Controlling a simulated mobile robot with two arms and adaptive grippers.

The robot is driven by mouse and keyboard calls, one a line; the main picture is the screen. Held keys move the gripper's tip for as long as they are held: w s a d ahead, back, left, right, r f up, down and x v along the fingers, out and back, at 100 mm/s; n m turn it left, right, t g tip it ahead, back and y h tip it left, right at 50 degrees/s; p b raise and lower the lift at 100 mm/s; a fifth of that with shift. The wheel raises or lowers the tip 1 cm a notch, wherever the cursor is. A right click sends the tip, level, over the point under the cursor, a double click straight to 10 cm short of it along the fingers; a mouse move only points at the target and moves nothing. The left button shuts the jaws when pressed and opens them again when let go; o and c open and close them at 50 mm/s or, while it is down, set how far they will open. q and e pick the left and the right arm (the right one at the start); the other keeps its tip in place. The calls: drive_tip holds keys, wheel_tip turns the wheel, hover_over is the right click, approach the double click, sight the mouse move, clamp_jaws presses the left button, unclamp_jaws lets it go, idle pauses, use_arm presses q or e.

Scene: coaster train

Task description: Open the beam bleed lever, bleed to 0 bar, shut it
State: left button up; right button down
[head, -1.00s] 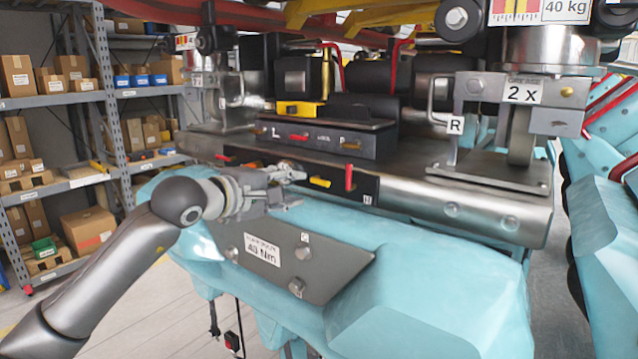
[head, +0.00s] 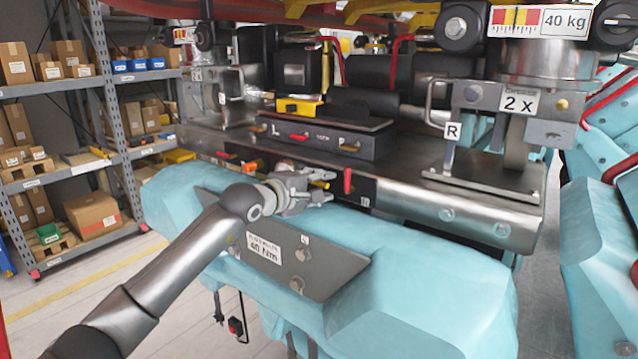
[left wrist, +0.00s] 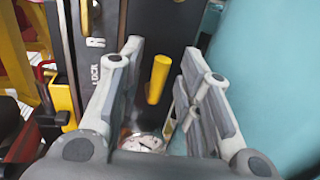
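A yellow lever (head: 319,184) sits on the dark front panel of the metal beam (head: 440,205), and a red lever (head: 348,180) stands upright to its right. No readable label shows which one is the bleed lever. My left gripper (head: 328,186) is at the panel, right by the yellow lever. In the left wrist view, the two fingers of the left gripper (left wrist: 161,50) are apart and the yellow lever (left wrist: 157,79) stands between them, with a gap on both sides. No pressure reading can be made out. My right gripper is out of view.
Teal padded covers (head: 420,260) lie just below the beam. A grey plate marked 40 Nm (head: 325,262) is under my left arm. Shelves (head: 75,85) stand at the left.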

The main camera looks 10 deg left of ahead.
use_arm(q)
drive_tip(key=shift+c, duration=0.2)
clamp_jaws()
